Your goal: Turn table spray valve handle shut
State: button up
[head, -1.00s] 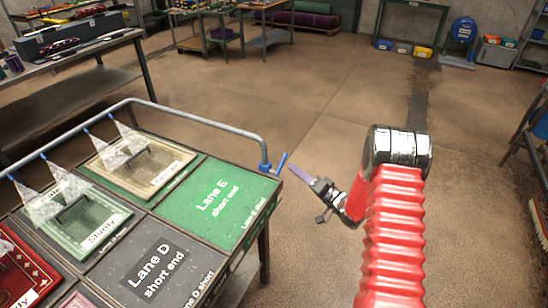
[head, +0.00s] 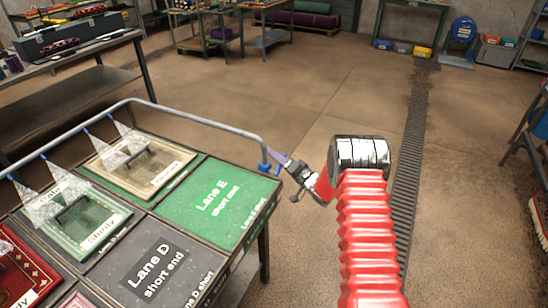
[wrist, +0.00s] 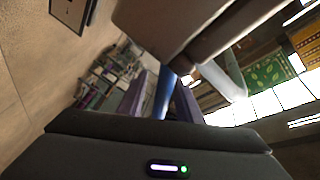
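The blue valve handle (head: 265,166) sits at the right end of the grey spray pipe (head: 205,122), at the table's far right corner. My gripper (head: 276,157) reaches it from the right, its purple fingers overlapping the handle. In the wrist view the blue handle (wrist: 165,92) stands between my two spread purple fingers (wrist: 160,105). They look open around it; contact is not clear. Part of the handle is hidden by the fingers in the head view. Spray (head: 113,156) fans down from blue nozzles along the pipe.
The spray table holds framed rug samples (head: 137,165) and a green Lane E panel (head: 215,205). A workbench (head: 70,60) stands at the back left. A floor drain grate (head: 411,160) runs along the right. The floor between is mostly clear.

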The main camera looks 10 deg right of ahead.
jog(key=shift+c, duration=0.5)
grip_shut()
dwell(0.3)
